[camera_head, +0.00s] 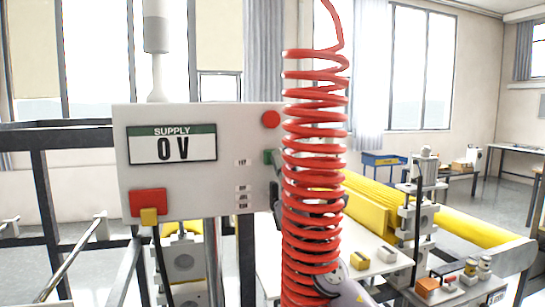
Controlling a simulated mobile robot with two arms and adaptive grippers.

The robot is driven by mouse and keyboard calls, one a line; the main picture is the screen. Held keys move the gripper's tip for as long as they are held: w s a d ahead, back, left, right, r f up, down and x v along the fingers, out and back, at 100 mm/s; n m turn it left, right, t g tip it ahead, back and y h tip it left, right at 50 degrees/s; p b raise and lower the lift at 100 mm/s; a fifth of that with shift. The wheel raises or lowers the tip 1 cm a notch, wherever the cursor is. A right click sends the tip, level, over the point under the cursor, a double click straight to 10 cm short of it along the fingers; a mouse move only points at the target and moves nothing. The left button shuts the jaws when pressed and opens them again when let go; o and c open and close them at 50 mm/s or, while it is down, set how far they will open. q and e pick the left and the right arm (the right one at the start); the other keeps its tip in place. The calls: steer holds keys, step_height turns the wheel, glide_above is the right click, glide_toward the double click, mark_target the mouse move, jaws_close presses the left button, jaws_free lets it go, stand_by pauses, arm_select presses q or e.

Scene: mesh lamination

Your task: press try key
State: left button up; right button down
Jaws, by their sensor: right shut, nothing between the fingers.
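A pale supply panel (200,190) faces me, with a display (172,145) reading "SUPPLY 0 V". A round red button (271,119) is at its upper right. A green key (268,157) sits below it, beside a small label (242,162) too small to read surely. More small labels (243,197) run below. My right gripper (275,192) is shut and empty at the panel's right edge, just below the green key; whether it touches the panel I cannot tell. The red coil hides much of it. My left gripper is not in view.
A red coiled hose (315,150) hangs in front of the panel's right side. A red connector (148,202) with a yellow plug and black cable is at lower left. Yellow rollers (460,228) and a bench with small blocks (359,261) stand at right. Dark frame bars (45,190) are at left.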

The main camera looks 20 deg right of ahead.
steer(key=shift+s, duration=0.5)
steer(key=s+p, duration=0.2)
steer(key=s, duration=0.3)
steer(key=shift+d, duration=0.1)
stand_by(0.6)
